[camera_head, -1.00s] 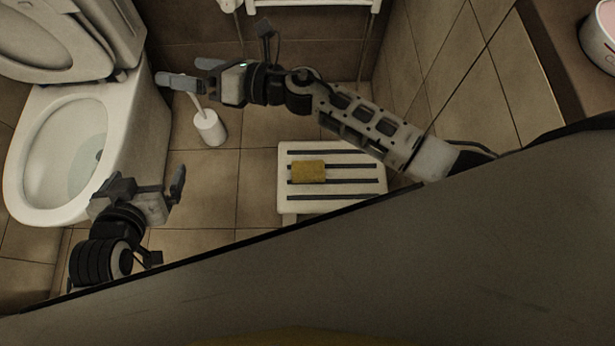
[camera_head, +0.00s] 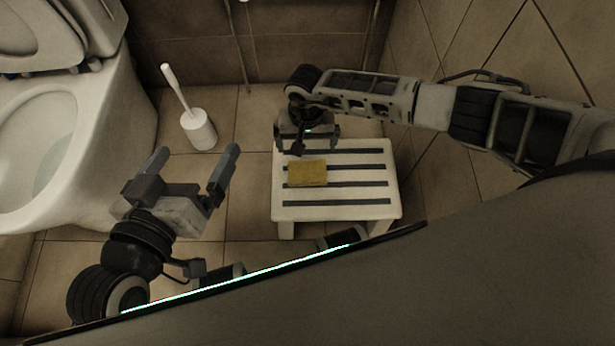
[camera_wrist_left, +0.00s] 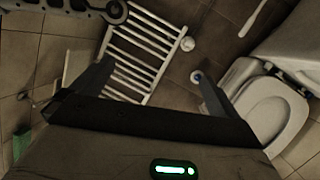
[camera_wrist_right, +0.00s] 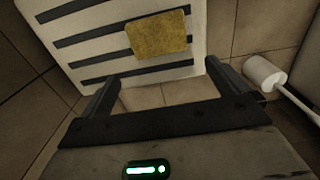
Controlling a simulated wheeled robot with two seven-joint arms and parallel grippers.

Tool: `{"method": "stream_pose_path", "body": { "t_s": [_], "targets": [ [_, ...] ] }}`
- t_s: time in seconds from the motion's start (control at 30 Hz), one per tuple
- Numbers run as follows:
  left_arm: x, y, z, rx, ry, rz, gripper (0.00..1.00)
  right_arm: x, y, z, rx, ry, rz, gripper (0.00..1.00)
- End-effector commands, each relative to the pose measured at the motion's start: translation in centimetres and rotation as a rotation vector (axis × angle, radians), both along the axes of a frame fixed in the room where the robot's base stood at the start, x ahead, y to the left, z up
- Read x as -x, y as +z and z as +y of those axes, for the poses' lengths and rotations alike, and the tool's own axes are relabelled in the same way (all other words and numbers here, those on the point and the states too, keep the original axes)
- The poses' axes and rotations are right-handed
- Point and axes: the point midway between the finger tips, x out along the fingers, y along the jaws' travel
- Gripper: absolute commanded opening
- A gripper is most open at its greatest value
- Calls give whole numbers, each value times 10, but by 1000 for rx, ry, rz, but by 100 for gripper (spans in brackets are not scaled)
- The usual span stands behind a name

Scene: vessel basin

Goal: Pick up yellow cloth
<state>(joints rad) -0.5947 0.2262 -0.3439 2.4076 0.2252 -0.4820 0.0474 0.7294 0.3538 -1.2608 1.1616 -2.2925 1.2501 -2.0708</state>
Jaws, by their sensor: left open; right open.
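The yellow cloth (camera_head: 307,173) lies folded flat on a white slatted stool (camera_head: 335,211) with dark gaps. In the right wrist view the cloth (camera_wrist_right: 157,35) shows beyond the fingertips, on the stool (camera_wrist_right: 196,67). My right gripper (camera_head: 306,143) is at the stool's far edge, just behind the cloth and apart from it. In the right wrist view its fingers (camera_wrist_right: 170,82) are spread and empty. My left gripper (camera_head: 195,165) is open and empty to the left of the stool, away from the cloth.
A white toilet (camera_head: 95,110) stands at the left. A toilet brush in a white holder (camera_head: 199,131) stands on the tiled floor between toilet and stool. A white towel rack (camera_wrist_left: 143,50) shows in the left wrist view. A tiled wall (camera_head: 450,45) rises at the right.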

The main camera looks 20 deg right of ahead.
Motion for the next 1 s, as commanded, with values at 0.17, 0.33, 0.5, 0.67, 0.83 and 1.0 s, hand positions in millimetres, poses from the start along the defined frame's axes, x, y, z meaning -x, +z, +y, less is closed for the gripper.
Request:
{"method": "stream_pose_path", "body": {
  "t_s": [0.17,0.33,0.5,0.67,0.83,1.0],
  "targets": [
    [-3,2,-6,121,-5,-21,100,1,-35,1,-2,-2,1,100],
    [-3,8,-8,162,-8,-25,100,1,-40,1,-3,-1,0,100],
    [-3,8,-10,189,-11,-30,100,6,-55,2,-4,-2,4,100],
    [-4,6,-12,245,-18,-46,100,11,-83,2,-5,-3,2,100],
    [-9,24,-11,286,-23,-111,100,10,-92,2,-3,-2,1,100],
    [-9,28,-11,289,-24,-118,100,10,-90,2,-3,-2,1,97]
  ]
}}
